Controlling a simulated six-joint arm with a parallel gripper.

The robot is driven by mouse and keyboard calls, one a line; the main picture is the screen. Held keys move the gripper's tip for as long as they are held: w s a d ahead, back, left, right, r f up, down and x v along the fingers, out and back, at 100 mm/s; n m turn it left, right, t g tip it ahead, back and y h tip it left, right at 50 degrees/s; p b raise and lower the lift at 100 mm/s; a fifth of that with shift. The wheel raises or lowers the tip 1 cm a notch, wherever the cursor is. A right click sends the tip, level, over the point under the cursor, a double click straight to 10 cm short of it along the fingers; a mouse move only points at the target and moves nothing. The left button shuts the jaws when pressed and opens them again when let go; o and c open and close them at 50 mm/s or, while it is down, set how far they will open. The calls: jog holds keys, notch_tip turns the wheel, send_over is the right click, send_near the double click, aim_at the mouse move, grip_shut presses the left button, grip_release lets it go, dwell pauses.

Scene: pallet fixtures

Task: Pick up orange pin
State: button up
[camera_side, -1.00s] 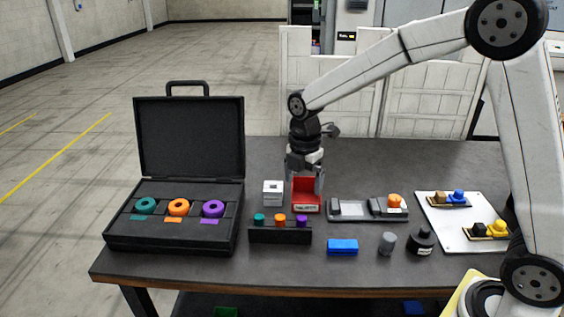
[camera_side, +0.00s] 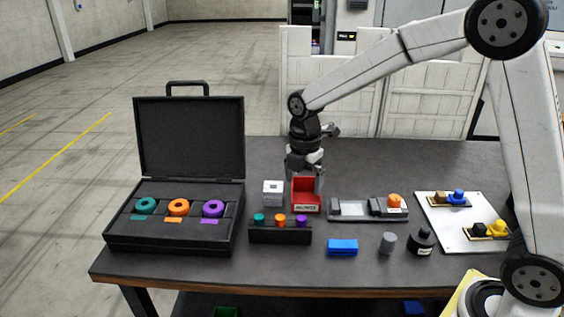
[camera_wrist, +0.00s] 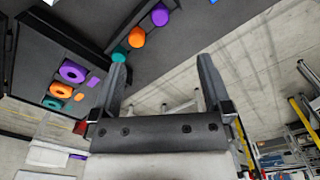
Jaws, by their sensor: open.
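The orange pin (camera_side: 280,219) stands in a small black rack (camera_side: 279,237), between a teal pin (camera_side: 259,219) and a purple pin (camera_side: 302,221). In the wrist view the orange pin (camera_wrist: 137,37) shows beyond the fingertips, near the left finger, with the teal pin (camera_wrist: 119,54) overlapping that finger's tip. The purple pin (camera_wrist: 160,15) is farther up.
An open black case (camera_side: 118,233) with teal, orange and purple rings is at left. A white block (camera_side: 273,193) and the red bin (camera_side: 306,207) stand behind the rack. A blue block (camera_side: 342,247), grey cylinder (camera_side: 388,242) and grey fixture (camera_side: 346,217) are at right.

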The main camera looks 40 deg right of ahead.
aim_at(280, 217)
jog(key=shift+c, duration=1.1)
jog(key=shift+w+a+f, duration=0.1)
jog(key=shift+w+a+f, duration=0.7)
jog(key=shift+w+a, duration=0.05)
jog(key=shift+w, duration=0.2)
jog(key=shift+w+a+f, duration=0.65)
jog(key=shift+w+a, duration=0.1)
jog(key=shift+w, duration=0.15)
jog(key=shift+f, duration=1.3)
jog(key=shift+f, duration=0.15)
jog(key=shift+s+a+f, duration=0.1)
jog(key=shift+f, duration=1.15)
jog(key=shift+a+f, duration=0.1)
jog(key=shift+f, duration=1.1)
grip_shut()
